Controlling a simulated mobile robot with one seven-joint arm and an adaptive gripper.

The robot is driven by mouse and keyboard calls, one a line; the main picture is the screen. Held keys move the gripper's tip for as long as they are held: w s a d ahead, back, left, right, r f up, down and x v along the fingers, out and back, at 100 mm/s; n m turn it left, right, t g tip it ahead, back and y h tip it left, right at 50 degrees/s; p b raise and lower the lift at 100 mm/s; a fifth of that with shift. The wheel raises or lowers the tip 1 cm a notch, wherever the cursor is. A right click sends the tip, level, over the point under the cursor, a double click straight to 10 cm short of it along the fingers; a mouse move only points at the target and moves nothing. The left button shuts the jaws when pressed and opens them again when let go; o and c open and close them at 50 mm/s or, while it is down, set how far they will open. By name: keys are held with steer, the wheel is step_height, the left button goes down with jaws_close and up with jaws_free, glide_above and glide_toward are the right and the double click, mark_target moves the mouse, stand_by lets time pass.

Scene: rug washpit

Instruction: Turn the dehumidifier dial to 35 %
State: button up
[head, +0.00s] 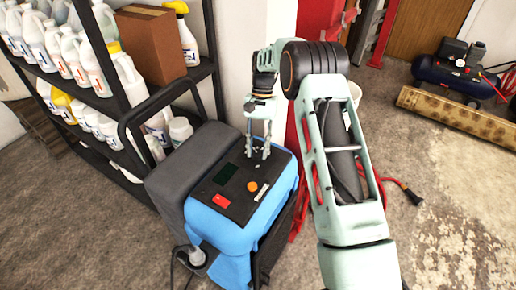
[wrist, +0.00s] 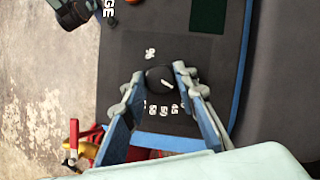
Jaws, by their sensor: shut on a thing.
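The dehumidifier (head: 230,238) is a blue and dark grey unit with a black top panel. In the head view my gripper (head: 258,154) points down at the far end of that panel and hides the dial. In the wrist view the round black dial (wrist: 158,77) sits between the two fingertips of my gripper (wrist: 160,74), which is shut on it. A white pointer line on the dial points toward the lower right. A % mark is printed above the dial, and small white numbers, partly hard to read, lie below it; one looks like 45.
The panel also holds a dark green screen (head: 225,173), a red switch (head: 221,201) and an orange knob (head: 252,186). A black handle frame (head: 128,128) rises beside the unit. A shelf of bottles (head: 84,98) stands behind at left.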

steer(key=shift+n, duration=0.5)
steer(key=o, duration=1.2)
steer(key=shift+c, duration=0.2)
steer(key=a+v, duration=0.1)
steer(key=v, duration=1.1)
steer(key=shift+d, duration=0.3)
steer(key=shift+w, duration=0.1)
